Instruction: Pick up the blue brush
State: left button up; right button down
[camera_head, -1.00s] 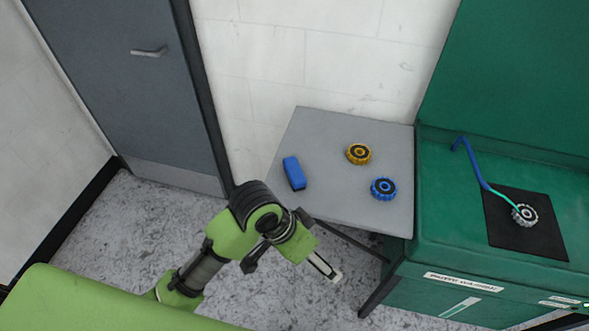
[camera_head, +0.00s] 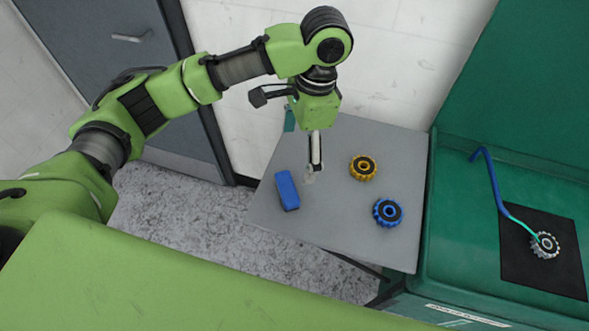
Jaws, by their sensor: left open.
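The blue brush (camera_head: 287,190) looks like a small blue block with a dark underside. It lies on the grey table (camera_head: 345,240), left of the middle. My left gripper (camera_head: 312,176) points down over the table, to the right of the brush and apart from it in the picture. It is seen nearly edge-on, open, with nothing between its fingers. Its exact height above the table is hard to tell. My right gripper is out of view.
A yellow knobbed wheel (camera_head: 363,168) and a blue one (camera_head: 387,212) lie right of the gripper. The green station (camera_head: 450,260) at right holds a black mat (camera_head: 520,262), a grey wheel (camera_head: 545,245) and a blue-teal tube (camera_head: 490,180). A wall stands behind the table.

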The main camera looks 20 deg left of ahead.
pick_arm(q)
jog(key=p, duration=0.1)
send_over(287, 187)
jog(key=d, duration=0.1)
notch_tip(287, 187, down, 6)
jog(key=shift+s, duration=0.1)
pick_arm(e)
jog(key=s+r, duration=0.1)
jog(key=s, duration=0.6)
pick_arm(q)
jog(key=f, duration=0.1)
jog(key=f+p, duration=0.1)
jog(key=f, duration=0.1)
jog(key=shift+w+a, duration=0.2)
jog(key=shift+s+a+f+p, duration=0.15)
jog(key=shift+f+p, duration=0.15)
jog(key=shift+f, duration=0.35)
jog(key=shift+w+a+f+p, duration=0.1)
jog(key=shift+f+p, duration=0.2)
jog(key=shift+f, duration=0.9)
jog(key=shift+s, duration=0.1)
jog(key=c, duration=1)
jog(key=shift+c, duration=1)
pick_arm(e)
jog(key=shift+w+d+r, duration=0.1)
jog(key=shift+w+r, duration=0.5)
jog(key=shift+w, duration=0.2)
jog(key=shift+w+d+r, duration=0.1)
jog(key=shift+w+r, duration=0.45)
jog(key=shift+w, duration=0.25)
